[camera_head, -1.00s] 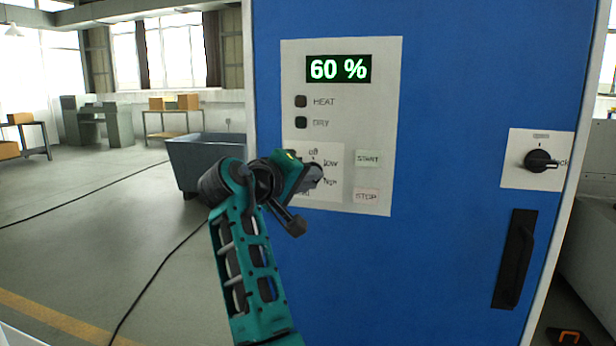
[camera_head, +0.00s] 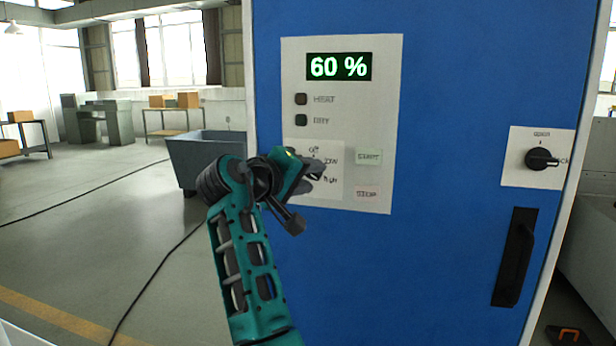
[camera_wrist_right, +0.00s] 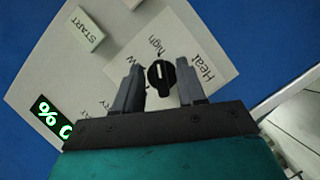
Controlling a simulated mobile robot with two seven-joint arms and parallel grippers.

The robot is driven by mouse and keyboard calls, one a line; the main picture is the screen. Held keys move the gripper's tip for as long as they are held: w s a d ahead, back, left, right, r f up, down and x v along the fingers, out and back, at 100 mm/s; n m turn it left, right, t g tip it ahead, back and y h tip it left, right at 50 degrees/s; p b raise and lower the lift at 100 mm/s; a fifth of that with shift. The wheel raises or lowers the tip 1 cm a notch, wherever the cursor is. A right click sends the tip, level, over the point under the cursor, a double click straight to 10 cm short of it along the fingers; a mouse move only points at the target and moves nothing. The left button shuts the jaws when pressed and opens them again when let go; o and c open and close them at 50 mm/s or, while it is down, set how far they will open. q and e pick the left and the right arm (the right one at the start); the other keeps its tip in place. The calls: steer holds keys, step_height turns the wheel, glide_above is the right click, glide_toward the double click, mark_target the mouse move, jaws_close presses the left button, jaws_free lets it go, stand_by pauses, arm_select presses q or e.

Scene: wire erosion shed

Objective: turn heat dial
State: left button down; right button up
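The heat dial (camera_wrist_right: 161,76) is a small black knob with a white line, on a pale control panel (camera_head: 390,60). In the right wrist view it sits between the two fingers of my right gripper (camera_wrist_right: 150,88), with a gap on each side. Its white line lies roughly along the direction of the "high" label. In the head view my right gripper (camera_head: 310,172) is at the dial and hides it; the labels "off", "low" and "high" show around the fingers. My left gripper is in neither view.
The panel shows a green "60 %" display (camera_head: 339,67), two small indicators, a START button (camera_head: 368,157) and a STOP button (camera_head: 367,193). On the blue door to the right are a black rotary lock knob (camera_head: 540,159) and a handle (camera_head: 514,257). A grey bin (camera_head: 205,160) stands behind, left.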

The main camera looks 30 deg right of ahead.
steer(key=v, duration=0.7)
steer(key=shift+a, duration=0.1)
